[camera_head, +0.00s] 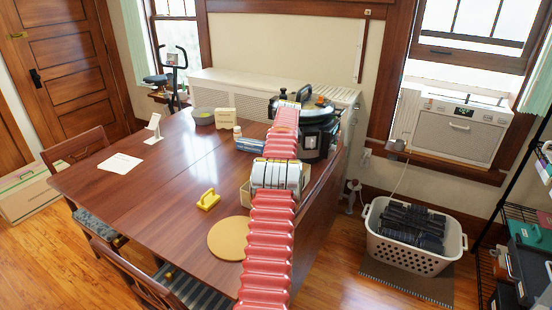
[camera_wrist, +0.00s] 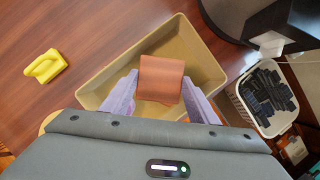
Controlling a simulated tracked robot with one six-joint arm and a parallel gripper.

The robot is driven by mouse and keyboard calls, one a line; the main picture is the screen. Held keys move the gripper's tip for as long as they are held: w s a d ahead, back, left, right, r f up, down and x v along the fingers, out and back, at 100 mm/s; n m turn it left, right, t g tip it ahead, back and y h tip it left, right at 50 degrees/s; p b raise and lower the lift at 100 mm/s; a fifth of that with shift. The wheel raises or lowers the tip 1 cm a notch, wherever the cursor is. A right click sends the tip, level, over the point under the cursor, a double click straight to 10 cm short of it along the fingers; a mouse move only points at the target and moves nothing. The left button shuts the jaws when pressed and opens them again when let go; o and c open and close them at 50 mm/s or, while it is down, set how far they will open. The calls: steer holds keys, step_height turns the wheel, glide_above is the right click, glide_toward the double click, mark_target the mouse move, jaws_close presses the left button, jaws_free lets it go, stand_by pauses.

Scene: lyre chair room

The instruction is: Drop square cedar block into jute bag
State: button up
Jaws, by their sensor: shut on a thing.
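The square cedar block (camera_wrist: 161,78) is reddish brown and sits between the two pale purple fingers of my gripper (camera_wrist: 160,84) in the wrist view. My gripper is shut on it. Below the block is a tan, open-topped, box-shaped container (camera_wrist: 112,78), which looks to be the jute bag. The block overlaps its opening in the wrist view; its exact height above it cannot be told. The part of the container's inside that I see looks empty. In the head view the container (camera_head: 245,194) stands on the table, mostly hidden behind my arm.
On the wooden table (camera_head: 150,190) are a yellow handled object (camera_head: 208,199), a round tan mat (camera_head: 228,238), a dark pot (camera_head: 318,130) and a blue can (camera_head: 249,145). A white basket of dark items (camera_head: 392,250) stands on the floor at right. The table's left part is mostly clear.

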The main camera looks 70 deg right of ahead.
steer(key=shift+f, duration=0.1)
steer(key=shift+f, duration=2.9)
steer(key=o, duration=1.1)
steer(key=v, duration=1.3)
steer(key=shift+a+r, duration=0.2)
steer(key=shift+r, duration=0.15)
